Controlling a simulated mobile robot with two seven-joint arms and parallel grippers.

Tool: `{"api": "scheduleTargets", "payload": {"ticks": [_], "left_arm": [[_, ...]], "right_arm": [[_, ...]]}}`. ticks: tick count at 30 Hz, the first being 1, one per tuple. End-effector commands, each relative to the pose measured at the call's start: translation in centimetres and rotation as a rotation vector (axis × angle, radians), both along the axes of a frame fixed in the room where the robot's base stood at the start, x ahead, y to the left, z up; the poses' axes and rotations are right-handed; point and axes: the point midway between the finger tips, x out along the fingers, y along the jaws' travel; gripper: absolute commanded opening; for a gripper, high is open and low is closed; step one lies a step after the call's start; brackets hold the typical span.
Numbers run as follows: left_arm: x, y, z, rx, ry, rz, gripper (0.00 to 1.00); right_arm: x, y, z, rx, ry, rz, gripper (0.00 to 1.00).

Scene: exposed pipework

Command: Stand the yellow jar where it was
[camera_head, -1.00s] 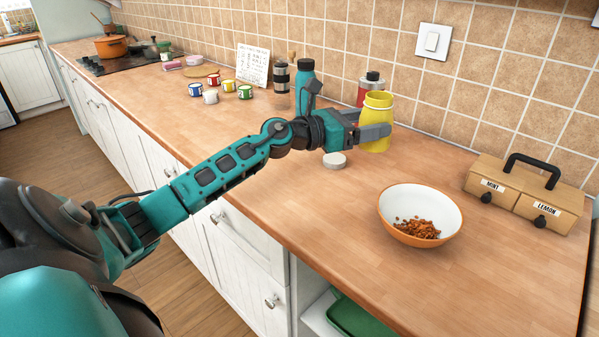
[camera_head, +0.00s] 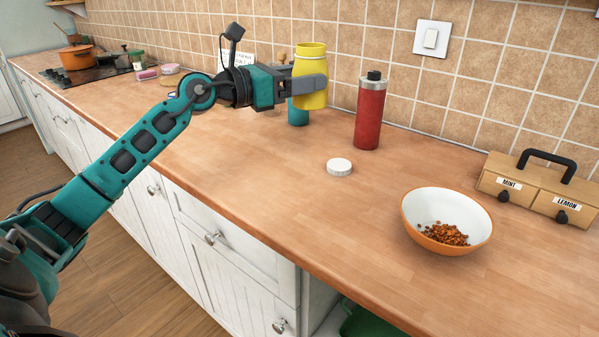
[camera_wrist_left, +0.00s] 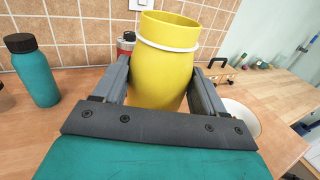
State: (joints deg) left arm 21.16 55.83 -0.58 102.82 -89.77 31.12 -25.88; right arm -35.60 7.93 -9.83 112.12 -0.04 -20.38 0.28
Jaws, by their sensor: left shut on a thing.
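The yellow jar (camera_head: 310,68) is upright and open-topped, with a pale ring below its rim. My left gripper (camera_head: 308,88) is shut on it and holds it up above the counter, in front of a teal bottle (camera_head: 298,114). In the left wrist view the jar (camera_wrist_left: 165,75) sits between both fingers of the gripper (camera_wrist_left: 163,90). A white round lid (camera_head: 339,167) lies on the counter to the right of and nearer than the jar. My right gripper is not in view.
A red flask (camera_head: 369,112) stands right of the jar. An orange bowl (camera_head: 447,220) with brown bits and a wooden drawer box (camera_head: 540,187) are farther right. The counter (camera_head: 250,165) is clear in front of the jar. The teal bottle shows in the wrist view (camera_wrist_left: 36,75).

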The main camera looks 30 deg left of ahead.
Motion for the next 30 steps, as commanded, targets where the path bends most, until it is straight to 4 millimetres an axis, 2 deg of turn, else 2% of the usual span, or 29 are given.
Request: {"api": "scheduleTargets", "payload": {"ticks": [1,3,12,15,20,27,30], "left_arm": [[0.0,0.0,-1.8,-0.008,0.005,0.001,0.35],[0.0,0.0,-3.8,-0.009,0.005,0.0,0.35],[0.0,0.0,-11.4,-0.007,0.002,0.002,0.35],[0.0,0.0,-12.9,-0.005,0.0,0.001,0.35],[0.0,0.0,-14.0,-0.004,0.0,0.002,0.35],[0.0,0.0,-17.5,-0.006,0.001,0.001,0.35],[0.0,0.0,-18.0,-0.002,-0.001,0.002,0.35]], "right_arm": [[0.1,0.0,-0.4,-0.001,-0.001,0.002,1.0],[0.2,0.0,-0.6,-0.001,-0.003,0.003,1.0],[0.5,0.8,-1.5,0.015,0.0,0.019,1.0],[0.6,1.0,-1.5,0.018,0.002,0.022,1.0],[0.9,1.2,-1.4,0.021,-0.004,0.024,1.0],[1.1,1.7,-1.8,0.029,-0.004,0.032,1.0],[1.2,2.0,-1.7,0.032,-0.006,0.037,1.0]]}}
